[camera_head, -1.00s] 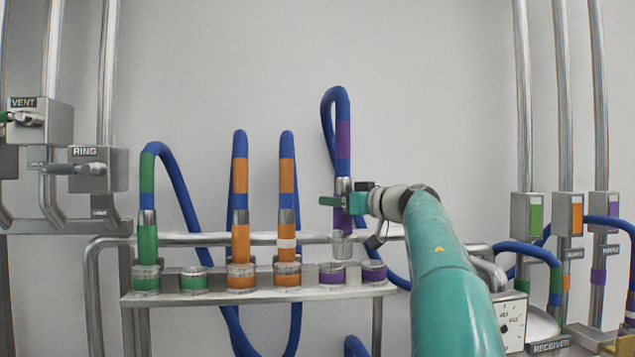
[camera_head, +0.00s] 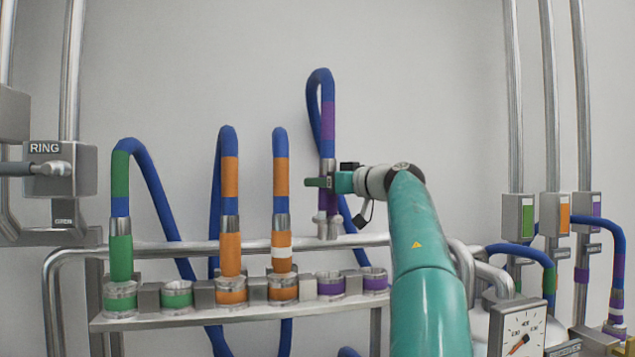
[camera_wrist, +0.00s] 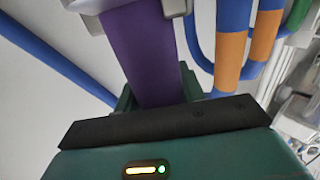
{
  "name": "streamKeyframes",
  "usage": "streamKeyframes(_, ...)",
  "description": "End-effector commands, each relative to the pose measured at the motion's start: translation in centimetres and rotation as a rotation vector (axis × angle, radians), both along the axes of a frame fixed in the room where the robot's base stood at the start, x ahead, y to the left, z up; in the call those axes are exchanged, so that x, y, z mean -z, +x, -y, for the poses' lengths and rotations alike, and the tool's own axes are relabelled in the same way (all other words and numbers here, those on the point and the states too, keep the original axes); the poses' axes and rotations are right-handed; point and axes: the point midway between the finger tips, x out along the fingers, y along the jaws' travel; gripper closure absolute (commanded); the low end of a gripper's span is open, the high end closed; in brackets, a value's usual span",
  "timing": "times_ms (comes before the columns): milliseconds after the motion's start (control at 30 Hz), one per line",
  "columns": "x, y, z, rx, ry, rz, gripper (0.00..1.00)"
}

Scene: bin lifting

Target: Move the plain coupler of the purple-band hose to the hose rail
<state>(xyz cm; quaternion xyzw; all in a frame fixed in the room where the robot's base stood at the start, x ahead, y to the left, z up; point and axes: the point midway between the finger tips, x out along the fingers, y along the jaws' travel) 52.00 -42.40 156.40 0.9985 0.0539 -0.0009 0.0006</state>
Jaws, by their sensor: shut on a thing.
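My gripper (camera_head: 326,183) is shut on the coupler (camera_head: 327,204) of a blue hose with a purple band (camera_head: 328,120). The coupler hangs upright with its metal end down, above and apart from the purple sockets. In the wrist view its purple body (camera_wrist: 143,52) rises from between my jaws. The hose loops over above my gripper and drops behind the arm. The hose rail (camera_head: 130,322) is a grey shelf of sockets. Its two purple sockets, one left (camera_head: 331,285) and one right (camera_head: 375,280), are empty.
A green-band hose (camera_head: 121,257) and two orange-band hoses, left (camera_head: 230,255) and white-striped right (camera_head: 281,262), stand in the rail. One green socket (camera_head: 176,295) is empty. A dial gauge (camera_head: 518,335) and another purple-band hose (camera_head: 616,300) are at the right.

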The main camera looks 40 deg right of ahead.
Motion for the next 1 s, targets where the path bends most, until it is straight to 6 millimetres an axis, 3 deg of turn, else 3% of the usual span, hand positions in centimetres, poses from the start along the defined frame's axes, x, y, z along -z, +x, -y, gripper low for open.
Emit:
streamKeyframes(600, 5.0, -0.1, -0.2, 0.0, 0.001, 0.001, 0.92)
streamKeyframes(1000, 4.4, 0.0, -0.2, 0.0, 0.0, 0.002, 0.92)
